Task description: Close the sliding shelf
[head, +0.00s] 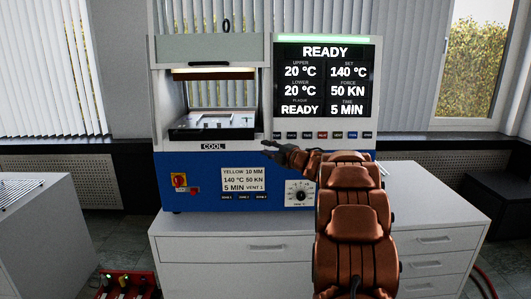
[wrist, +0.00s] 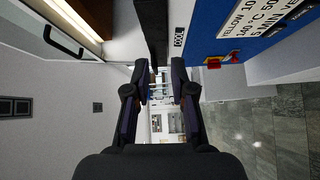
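The sliding shelf (head: 211,134) is a dark tray with a white plate on it, in the open bay of the press (head: 225,168). Its dark front edge juts out above the COOL label. In the wrist view the shelf's dark edge (wrist: 152,30) runs down from the top towards the gap between my fingers. My gripper (head: 267,148) is just right of the shelf's right front corner, pointing left. In the wrist view my gripper (wrist: 156,88) has its fingers apart with nothing held between them. Whether a finger touches the shelf I cannot tell.
The press display (head: 325,80) reads READY. A raised hood with a dark handle (head: 209,63) is above the bay. A red switch (head: 180,181) and a dial (head: 299,193) are on the blue base. The press stands on a white drawer cabinet (head: 250,249). Grey floor shows at left.

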